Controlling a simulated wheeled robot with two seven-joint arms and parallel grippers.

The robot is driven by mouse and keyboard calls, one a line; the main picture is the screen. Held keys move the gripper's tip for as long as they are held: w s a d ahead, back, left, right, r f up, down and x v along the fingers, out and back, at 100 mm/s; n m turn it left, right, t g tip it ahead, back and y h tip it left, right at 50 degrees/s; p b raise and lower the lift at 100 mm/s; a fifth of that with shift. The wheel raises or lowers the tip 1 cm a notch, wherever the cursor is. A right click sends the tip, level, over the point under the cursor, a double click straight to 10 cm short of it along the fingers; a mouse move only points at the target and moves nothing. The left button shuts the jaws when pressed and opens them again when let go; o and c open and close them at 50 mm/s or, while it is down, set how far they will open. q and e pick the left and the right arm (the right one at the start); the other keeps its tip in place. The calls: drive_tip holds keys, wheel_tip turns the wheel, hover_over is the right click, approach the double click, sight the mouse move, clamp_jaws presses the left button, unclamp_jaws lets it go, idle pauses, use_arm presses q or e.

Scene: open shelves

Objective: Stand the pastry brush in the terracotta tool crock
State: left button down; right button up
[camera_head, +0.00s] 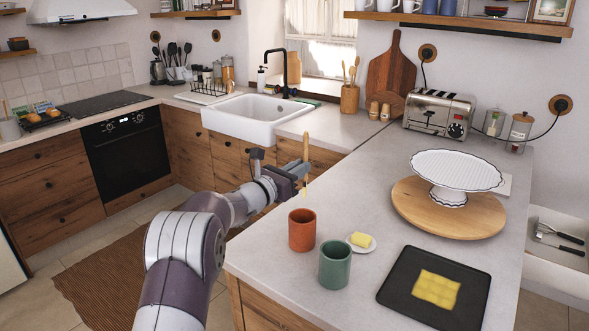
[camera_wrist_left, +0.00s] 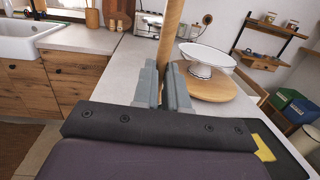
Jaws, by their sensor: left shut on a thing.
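My left gripper (camera_head: 299,172) is shut on the wooden handle of the pastry brush (camera_head: 306,146). The brush is held nearly upright, with its pale bristle end pointing down. The terracotta tool crock (camera_head: 302,231) stands on the counter, in front of and below the gripper; the brush is above it and apart from it. In the left wrist view the gripper (camera_wrist_left: 164,88) grips the brush handle (camera_wrist_left: 171,35), which rises between the two fingers. The bristles and the crock are hidden there. My right gripper is in neither view.
A green crock (camera_head: 335,265) stands close to the terracotta one. Beside them are a small plate with butter (camera_head: 361,241) and a dark tray (camera_head: 393,285) with pastry. A white cake stand (camera_head: 456,172) sits on a round board (camera_head: 475,220).

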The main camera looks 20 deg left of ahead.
use_arm(q)
wheel_tip(320, 180, down, 12)
drive_tip(key=b, duration=0.9)
drive_tip(key=shift+a, duration=0.25)
drive_tip(key=c, duration=1.1)
unclamp_jaws()
drive_tip(key=shift+f, duration=0.1)
